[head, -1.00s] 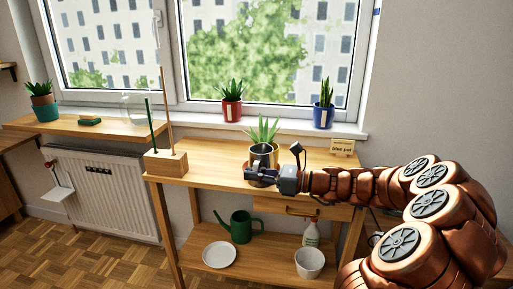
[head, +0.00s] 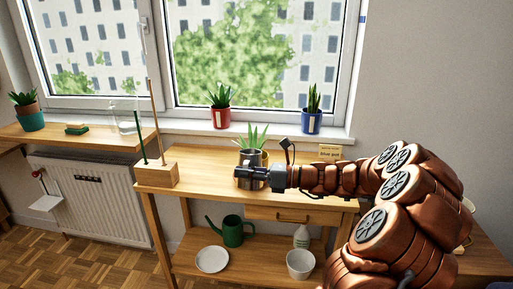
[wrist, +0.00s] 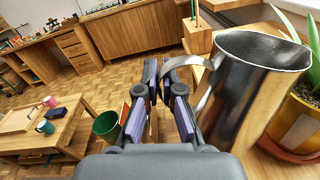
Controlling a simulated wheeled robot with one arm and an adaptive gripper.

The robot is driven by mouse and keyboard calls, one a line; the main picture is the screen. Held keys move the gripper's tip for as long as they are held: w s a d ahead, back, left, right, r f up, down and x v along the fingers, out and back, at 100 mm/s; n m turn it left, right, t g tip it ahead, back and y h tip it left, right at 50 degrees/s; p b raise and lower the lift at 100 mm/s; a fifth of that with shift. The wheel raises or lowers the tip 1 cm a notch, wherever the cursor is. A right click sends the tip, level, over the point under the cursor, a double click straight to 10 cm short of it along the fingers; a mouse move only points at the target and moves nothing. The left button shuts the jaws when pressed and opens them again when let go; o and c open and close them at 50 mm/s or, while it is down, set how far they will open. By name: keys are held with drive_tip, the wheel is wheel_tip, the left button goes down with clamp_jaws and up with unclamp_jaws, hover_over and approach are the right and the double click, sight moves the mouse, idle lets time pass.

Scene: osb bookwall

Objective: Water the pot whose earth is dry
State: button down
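My gripper (head: 266,175) is shut on the handle of a shiny metal jug (head: 247,182). The wrist view shows the jug (wrist: 245,95) roughly upright, with its handle between my finger pads. Its contents cannot be made out. Just behind it on the table is a spiky green plant in a yellowish pot (wrist: 302,118) on a reddish saucer. A red pot (head: 221,118) and a blue pot (head: 311,122), each with a plant and a pale strip on its front, stand on the window sill.
A wooden block with upright rods (head: 157,175) stands at the table's left end. A small sign (head: 330,152) stands at the back right. A green watering can (head: 232,231), white plate (head: 212,259), spray bottle (head: 301,237) and white pot (head: 300,264) are on the lower shelf.

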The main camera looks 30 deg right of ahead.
drive_tip(key=w+d+r+m+p, duration=0.1)
drive_tip(key=r+p, duration=0.2)
drive_tip(key=w+d+r+m+p, duration=0.1)
drive_tip(key=r+m+p, duration=0.1)
drive_tip(key=p, duration=0.1)
drive_tip(key=w+d+r+m+p, duration=0.1)
drive_tip(key=r+m+p, duration=0.1)
drive_tip(key=r+p, duration=0.1)
drive_tip(key=shift+w+d+r, duration=0.25)
drive_tip(key=shift+w+r, duration=0.1)
drive_tip(key=shift+w, duration=0.05)
drive_tip(key=m+p, duration=0.1)
drive_tip(key=p, duration=0.2)
drive_tip(key=w+d+r+m+p, duration=0.1)
drive_tip(key=m+p, duration=0.1)
drive_tip(key=p, duration=0.2)
drive_tip(key=w+d+m+p, duration=0.1)
drive_tip(key=m+p, duration=0.1)
drive_tip(key=p, duration=0.2)
drive_tip(key=shift+w+r, duration=0.25)
drive_tip(key=shift+r, duration=0.1)
drive_tip(key=shift+w+d+f+m+p, duration=0.2)
drive_tip(key=shift+m+p, duration=0.1)
drive_tip(key=shift+p, duration=0.7)
drive_tip(key=m+p, duration=0.1)
drive_tip(key=p, duration=0.3)
drive_tip(key=shift+w+d, duration=0.25)
drive_tip(key=shift+f, duration=0.2)
